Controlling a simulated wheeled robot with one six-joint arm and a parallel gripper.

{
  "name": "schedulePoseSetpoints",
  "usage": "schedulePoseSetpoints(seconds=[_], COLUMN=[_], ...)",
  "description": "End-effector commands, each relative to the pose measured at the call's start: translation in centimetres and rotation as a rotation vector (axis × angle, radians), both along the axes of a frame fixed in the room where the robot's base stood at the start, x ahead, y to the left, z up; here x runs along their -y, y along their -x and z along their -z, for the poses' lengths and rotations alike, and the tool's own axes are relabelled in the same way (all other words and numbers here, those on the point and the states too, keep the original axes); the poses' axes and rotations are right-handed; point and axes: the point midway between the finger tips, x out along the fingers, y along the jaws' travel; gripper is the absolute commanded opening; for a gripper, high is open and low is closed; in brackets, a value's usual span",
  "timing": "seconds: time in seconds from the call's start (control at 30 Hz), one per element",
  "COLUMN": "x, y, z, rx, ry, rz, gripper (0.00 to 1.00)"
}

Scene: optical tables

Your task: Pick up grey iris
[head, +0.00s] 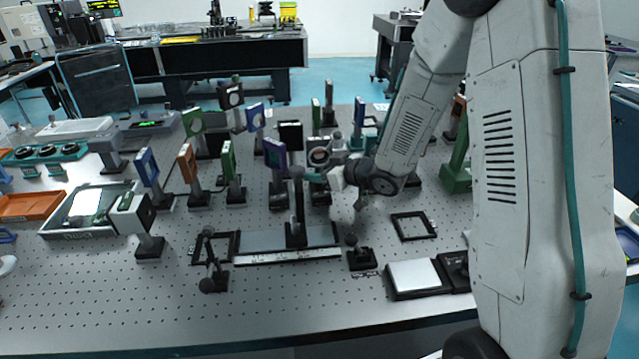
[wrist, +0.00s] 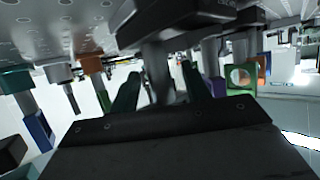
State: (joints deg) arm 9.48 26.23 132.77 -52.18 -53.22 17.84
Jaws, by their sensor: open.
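My gripper (head: 314,177) reaches in from the right over the middle of the near table, its teal fingers pointing left. In the wrist view its two dark green fingers (wrist: 160,88) are apart, with a grey post (wrist: 156,60) showing between them; contact cannot be told. In the head view a dark post (head: 298,208) stands upright on a rail just left of the fingertips. A grey ring-shaped mount (head: 319,156), possibly the grey iris, stands just behind the gripper. I cannot tell for certain which piece is the iris; the wrist view is upside down and partly blocked.
A purple mount (head: 275,155), green mount (head: 228,160) and orange mount (head: 187,164) stand close by to the left. A flat black frame (head: 413,226) and a small black base (head: 361,259) lie in front. The table's front strip (head: 200,318) is clear.

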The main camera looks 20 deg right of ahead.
Motion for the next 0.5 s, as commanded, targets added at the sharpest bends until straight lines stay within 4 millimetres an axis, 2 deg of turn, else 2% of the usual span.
schedulePoseSetpoints(seconds=[0.07, 0.23, 0.27, 0.5], x=[0.02, 0.02, 0.02, 0.01], y=[0.01, 0.02, 0.02, -0.02], z=[-0.02, -0.03, -0.03, -0.13], rx=[0.0, 0.0, 0.0, 0.002], ry=[0.0, 0.0, 0.0, 0.0], rz=[0.0, 0.0, 0.0, 0.0], gripper=[0.47, 0.03, 0.0, 0.0])
